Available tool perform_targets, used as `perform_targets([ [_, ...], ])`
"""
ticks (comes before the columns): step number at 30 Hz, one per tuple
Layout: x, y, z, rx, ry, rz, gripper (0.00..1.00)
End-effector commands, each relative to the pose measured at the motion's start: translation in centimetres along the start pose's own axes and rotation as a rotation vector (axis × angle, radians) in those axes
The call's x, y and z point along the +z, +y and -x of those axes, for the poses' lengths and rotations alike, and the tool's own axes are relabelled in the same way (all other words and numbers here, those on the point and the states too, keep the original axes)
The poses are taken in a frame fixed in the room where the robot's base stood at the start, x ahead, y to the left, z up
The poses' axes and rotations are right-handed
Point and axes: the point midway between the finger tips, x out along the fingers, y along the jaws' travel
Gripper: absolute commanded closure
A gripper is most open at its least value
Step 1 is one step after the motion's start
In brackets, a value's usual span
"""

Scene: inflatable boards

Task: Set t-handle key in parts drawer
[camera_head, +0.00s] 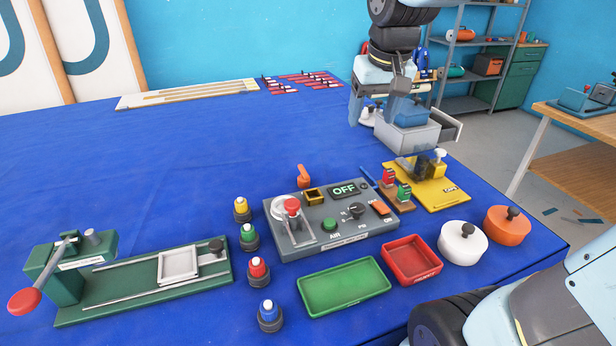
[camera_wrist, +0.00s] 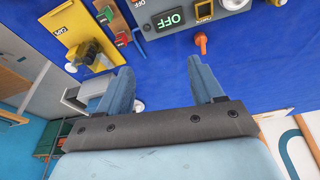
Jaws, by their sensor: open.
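A small orange handled piece (camera_head: 304,177), perhaps the t-handle key, stands on the blue table just behind the grey control box; it also shows in the wrist view (camera_wrist: 201,43). A grey box (camera_head: 408,134), perhaps the parts drawer, is at the table's far right edge, partly hidden by my arm. Part of a grey box also shows behind a finger in the wrist view (camera_wrist: 76,98). My gripper (camera_wrist: 160,66) is open with nothing between its blue fingers. It is above the table's far right part, apart from the orange piece.
The grey control box (camera_head: 330,222) reads OFF. A yellow fixture (camera_head: 428,184), green tray (camera_head: 344,287), red tray (camera_head: 411,260) and round white and orange containers stand nearby. A green slide fixture (camera_head: 140,285) is at left. The table's middle and back left are largely clear.

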Motion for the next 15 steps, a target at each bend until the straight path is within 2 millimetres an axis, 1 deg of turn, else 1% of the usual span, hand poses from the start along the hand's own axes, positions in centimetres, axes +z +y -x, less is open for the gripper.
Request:
perform_targets([
  [1, -0.9, -0.6, -0.7, -0.003, -0.02, 0.011, 0.33],
  [6, -3.8, -2.4, -2.8, -0.01, -0.074, 0.043, 0.33],
  [11, -6.2, -4.3, -5.0, -0.016, -0.125, 0.071, 0.33],
  [15, -8.1, -6.2, -7.3, -0.02, -0.171, 0.098, 0.33],
])
